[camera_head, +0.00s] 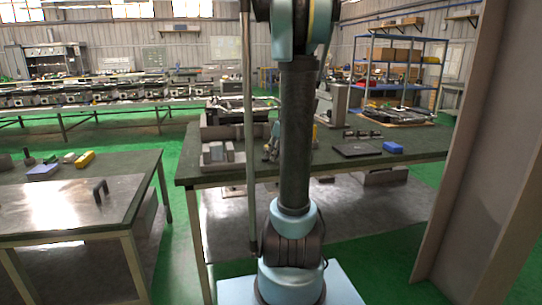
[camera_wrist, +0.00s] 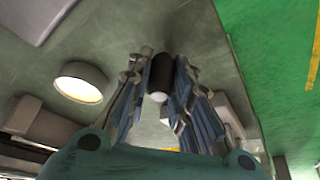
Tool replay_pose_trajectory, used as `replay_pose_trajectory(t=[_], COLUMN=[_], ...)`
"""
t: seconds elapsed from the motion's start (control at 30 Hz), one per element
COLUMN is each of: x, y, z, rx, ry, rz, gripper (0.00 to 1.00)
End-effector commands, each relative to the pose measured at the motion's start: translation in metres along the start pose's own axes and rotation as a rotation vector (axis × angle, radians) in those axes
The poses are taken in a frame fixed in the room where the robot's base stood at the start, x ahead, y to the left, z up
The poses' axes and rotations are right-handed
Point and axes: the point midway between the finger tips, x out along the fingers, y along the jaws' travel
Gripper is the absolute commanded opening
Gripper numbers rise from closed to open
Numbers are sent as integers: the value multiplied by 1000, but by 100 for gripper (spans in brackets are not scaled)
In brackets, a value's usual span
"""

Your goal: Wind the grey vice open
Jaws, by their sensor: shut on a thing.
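The grey vice (camera_head: 218,153) appears as light-grey blocks near the front left corner of the dark green workbench (camera_head: 200,176) in the head view. My gripper (camera_head: 270,150) is just right of it, partly hidden behind my arm. In the wrist view my gripper (camera_wrist: 160,84) has its two blue-grey fingers on either side of a black cylindrical handle (camera_wrist: 162,68) with a pale rounded end. The fingers are shut on this handle. Where the handle joins the vice is hidden.
A dark flat plate (camera_head: 357,150) and a blue box (camera_head: 393,147) sit on the workbench to the right. Another table (camera_head: 60,205) stands at left, across a green floor gap.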

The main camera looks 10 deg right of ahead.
Motion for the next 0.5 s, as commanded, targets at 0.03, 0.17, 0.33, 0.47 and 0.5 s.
replay_pose_trajectory(t=[0.03,0.17,0.33,0.47,0.5], x=[0,1,2,3,4], y=[4,9,14,18,19], z=[0,-2,-5,-7,-8], rx=[-37,-152,-300,-407,-437], ry=[0,-2,-1,-2,-2], rz=[-16,-63,-125,-168,-182], gripper=[0,0,0,0,0])
